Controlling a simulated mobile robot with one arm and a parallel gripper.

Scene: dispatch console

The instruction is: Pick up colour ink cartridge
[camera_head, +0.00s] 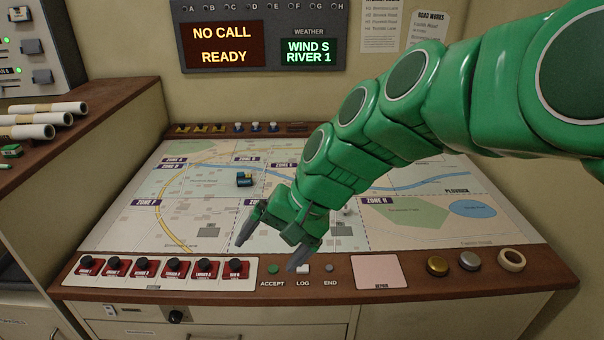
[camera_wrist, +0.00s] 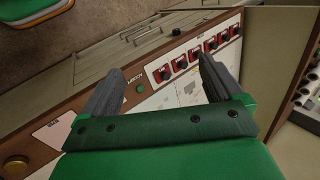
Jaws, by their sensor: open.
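My gripper (camera_head: 270,247) is open and empty above the front part of the map table. In the wrist view my gripper (camera_wrist: 160,68) shows its two grey fingers spread apart, with the console's front edge beyond them. A small dark blue block with some yellow (camera_head: 245,180) lies on the map, behind and to the left of my gripper. A small green and white block (camera_head: 11,151) lies on the left shelf. Both are too small to tell which is the colour ink cartridge. Neither shows clearly in the wrist view.
The map table (camera_head: 130,215) has a wooden front edge with red switches (camera_head: 175,268), a pink pad (camera_head: 378,271), round knobs (camera_head: 437,265) and a tape roll (camera_head: 511,260). Rolled papers (camera_head: 45,115) lie on the left shelf. Small yellow and blue pieces line the map's back edge.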

